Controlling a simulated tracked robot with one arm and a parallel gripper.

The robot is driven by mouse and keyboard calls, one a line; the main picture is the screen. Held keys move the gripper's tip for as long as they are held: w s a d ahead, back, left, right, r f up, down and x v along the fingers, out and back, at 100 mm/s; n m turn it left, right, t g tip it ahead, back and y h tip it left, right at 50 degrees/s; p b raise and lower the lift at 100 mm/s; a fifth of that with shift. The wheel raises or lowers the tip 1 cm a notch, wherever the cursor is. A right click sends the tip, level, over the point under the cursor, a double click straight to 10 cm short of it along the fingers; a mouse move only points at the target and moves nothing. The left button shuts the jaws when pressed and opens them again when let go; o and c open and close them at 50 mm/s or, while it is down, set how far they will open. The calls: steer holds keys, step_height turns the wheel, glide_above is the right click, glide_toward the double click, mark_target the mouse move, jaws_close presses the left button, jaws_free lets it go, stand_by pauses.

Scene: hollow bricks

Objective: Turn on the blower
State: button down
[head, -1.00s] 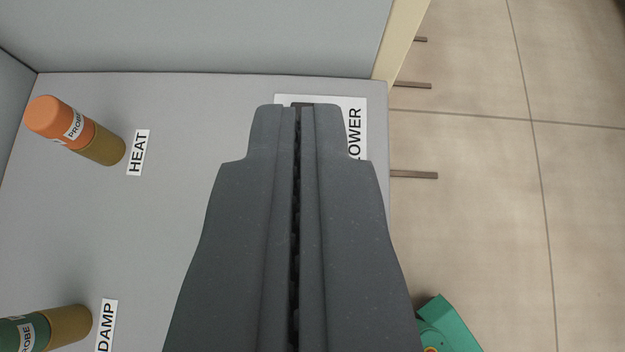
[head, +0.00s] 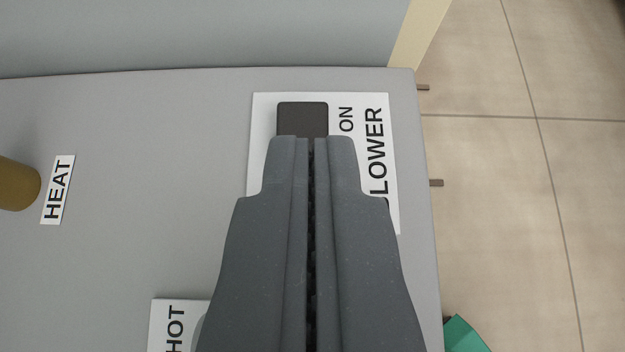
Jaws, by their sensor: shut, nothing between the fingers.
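The blower plate (head: 262,118) is a white label on the grey panel, with the letters "LOWER" and "ON" showing beside a dark switch (head: 302,118). Only the upper part of the switch shows, next to "ON"; the rest is hidden behind my gripper. My gripper (head: 312,142) is shut and empty. Its fingertips overlap the lower edge of the visible switch part in the picture. I cannot tell whether they touch it.
A "HEAT" label (head: 58,190) and a brown cylinder end (head: 16,184) are at the left. A "HOT" label (head: 174,325) is at the lower left. The panel (head: 150,150) ends at the right, above a tiled floor (head: 510,220). A green object (head: 464,335) is at the lower right.

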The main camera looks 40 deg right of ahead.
mark_target(314, 106)
steer(key=x, duration=0.5)
steer(key=shift+f, duration=0.1)
steer(key=f, duration=0.2)
steer(key=f+b, duration=0.1)
steer(key=shift+w+d, duration=0.25)
steer(key=shift+w, duration=0.15)
steer(key=shift+d+f, duration=0.1)
steer(key=shift+f, duration=0.35)
